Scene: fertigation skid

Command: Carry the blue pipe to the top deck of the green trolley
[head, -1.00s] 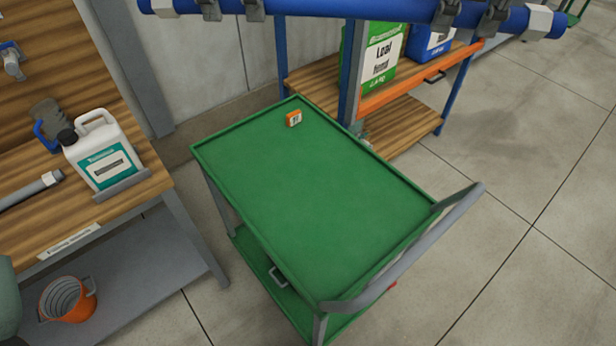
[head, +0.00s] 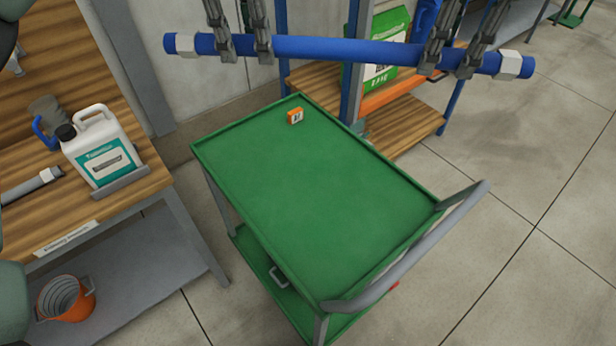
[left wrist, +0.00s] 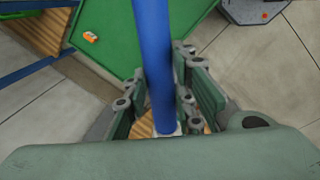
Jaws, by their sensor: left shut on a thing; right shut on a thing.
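The blue pipe (head: 335,50) with pale end fittings is held roughly level in the head view, slightly lower at its right end. My left gripper (head: 236,46) is shut on the pipe near its left end; the left wrist view shows the pipe (left wrist: 153,60) between its fingers (left wrist: 158,100). My right gripper (head: 450,60) is shut on the pipe near its right end. The green trolley's top deck (head: 310,200) lies below and nearer in the picture, apart from the pipe. A grey push handle (head: 415,250) rises along its right end.
A small orange item (head: 295,116) sits at the deck's far corner; the rest of the deck is clear. A wooden bench (head: 130,190) with a white jug (head: 103,150) stands left. A shelf (head: 405,125) with a green bag (head: 385,65) stands behind. An orange bucket (head: 66,298) is lower left.

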